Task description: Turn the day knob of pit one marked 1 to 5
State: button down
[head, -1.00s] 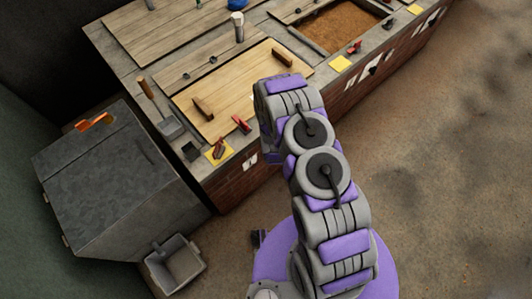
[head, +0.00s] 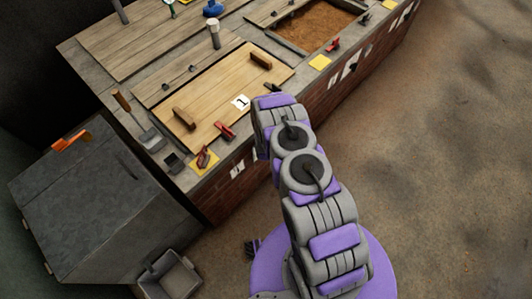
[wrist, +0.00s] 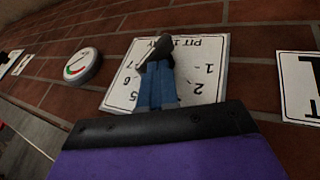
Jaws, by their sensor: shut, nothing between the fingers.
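In the wrist view the white dial plate (wrist: 212,55) of pit 1 is on the brick wall, upside down. Its title starts "PIT 1", and the numbers 1, 2, 5, 6 and 7 can be read around it. A dark grey knob (wrist: 152,50) stands out at its middle. My gripper (wrist: 160,70) has blue fingers, shut and empty, right in front of the knob. They hide its lower part and some numbers. I cannot tell whether they touch it or which number it points to. In the head view my arm hides the gripper and plate.
A round gauge (wrist: 83,66) with a red and green face is beside the plate. Another white plate (wrist: 301,85) is at the right. In the head view a wooden lid (head: 215,108) with a "1" card covers a pit. A metal box (head: 80,205) stands left; floor at right is clear.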

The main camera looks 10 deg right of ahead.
jog(key=shift+w+d+f, duration=0.1)
jog(key=shift+w+f, duration=0.15)
jog(key=shift+w, duration=0.1)
jog(key=shift+d, duration=0.15)
jog(key=shift+w+d+g+y+p, duration=0.3)
jog(key=shift+w+d+p, duration=0.15)
jog(key=shift+d+p, duration=0.35)
jog(key=shift+a, duration=0.15)
